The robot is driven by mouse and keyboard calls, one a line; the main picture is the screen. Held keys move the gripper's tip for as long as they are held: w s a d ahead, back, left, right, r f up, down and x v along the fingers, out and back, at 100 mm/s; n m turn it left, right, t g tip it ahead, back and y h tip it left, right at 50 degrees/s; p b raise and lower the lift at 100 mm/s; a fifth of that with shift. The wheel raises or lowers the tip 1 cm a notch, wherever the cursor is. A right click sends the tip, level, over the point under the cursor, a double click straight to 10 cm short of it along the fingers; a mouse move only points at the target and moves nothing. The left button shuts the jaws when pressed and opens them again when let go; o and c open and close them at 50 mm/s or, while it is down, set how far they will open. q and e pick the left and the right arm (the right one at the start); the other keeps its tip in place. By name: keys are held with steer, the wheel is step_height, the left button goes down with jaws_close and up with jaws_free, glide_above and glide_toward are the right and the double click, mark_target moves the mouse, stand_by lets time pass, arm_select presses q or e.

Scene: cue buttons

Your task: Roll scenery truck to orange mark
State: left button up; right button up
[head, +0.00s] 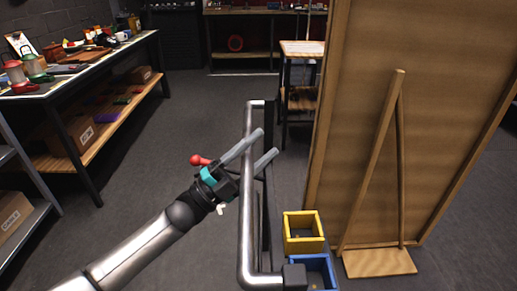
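The scenery truck shows as a tall wooden flat (350,110) with a triangular brace (375,160) at the right, and a grey metal push bar (246,225) in the middle. I cannot see how the bar joins the flat. My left gripper (270,143) is at the bar, its two grey fingers apart and crossing it. Whether the bar lies between the fingers or below them is unclear. A red knob (197,160) shows just left of the gripper. No orange mark is visible. My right gripper is out of view.
A yellow bin (303,230) and a blue bin (322,272) sit beside the bar's near end. A cluttered workbench (75,76) with a lower shelf stands at the left. A small wooden table (302,48) is behind. Grey floor (195,110) is clear between bench and bar.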

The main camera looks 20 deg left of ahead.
arm_select(q)
jaws_close()
stand_by(1.2)
